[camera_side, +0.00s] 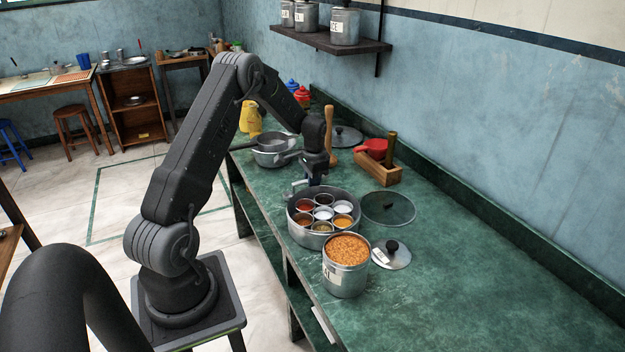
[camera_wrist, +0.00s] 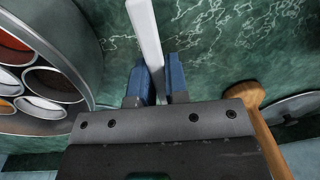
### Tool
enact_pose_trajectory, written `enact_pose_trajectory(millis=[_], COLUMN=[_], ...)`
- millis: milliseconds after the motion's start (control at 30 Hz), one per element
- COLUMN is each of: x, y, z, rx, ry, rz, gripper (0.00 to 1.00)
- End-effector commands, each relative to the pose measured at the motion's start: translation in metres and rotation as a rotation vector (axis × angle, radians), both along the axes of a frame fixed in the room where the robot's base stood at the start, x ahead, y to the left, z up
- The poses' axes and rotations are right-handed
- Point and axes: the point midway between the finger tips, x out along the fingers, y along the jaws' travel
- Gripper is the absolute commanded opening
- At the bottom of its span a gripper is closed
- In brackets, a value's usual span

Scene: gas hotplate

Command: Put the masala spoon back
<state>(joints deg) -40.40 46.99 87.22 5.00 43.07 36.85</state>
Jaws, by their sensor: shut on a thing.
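My gripper (camera_side: 304,184) is at the back edge of the round steel masala box, with its fingers pointing down. In the wrist view its two blue fingertips (camera_wrist: 160,85) are shut on a pale flat handle, which I take to be the masala spoon (camera_wrist: 146,30). The spoon's far end runs out of the wrist view, and its bowl is not visible. The masala box (camera_side: 296,232) stands open on the green counter, with several small cups of coloured spices inside. In the wrist view part of the masala box (camera_wrist: 88,50) shows at left, beside the spoon.
A tin of orange grains (camera_side: 346,276) stands in front of the masala box. A glass lid (camera_side: 388,208) and a steel lid (camera_side: 394,256) lie to its right. A pan (camera_side: 270,154), a wooden rolling pin (camera_side: 329,130) and a wooden box (camera_side: 378,172) stand behind. The counter's right front is clear.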

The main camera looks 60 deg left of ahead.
Motion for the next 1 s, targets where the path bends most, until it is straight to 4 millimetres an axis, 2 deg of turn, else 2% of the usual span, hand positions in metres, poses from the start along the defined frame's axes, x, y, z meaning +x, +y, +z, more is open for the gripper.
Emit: enact_pose_trajectory(millis=[333,367,633,867,1000], x=[0.0,0.0,0.0,0.0,0.0], y=[0.0,0.0,0.0,0.0,0.0], z=[-0.003,-0.003,-0.003,-0.002,0.008], rx=[0.001,0.001,0.001,0.001,0.002], ry=[-0.001,-0.001,-0.001,-0.001,-0.002], rz=[0.0,0.0,0.0,0.0,0.0], gripper=[0.0,0.15,0.4,0.4,0.4])
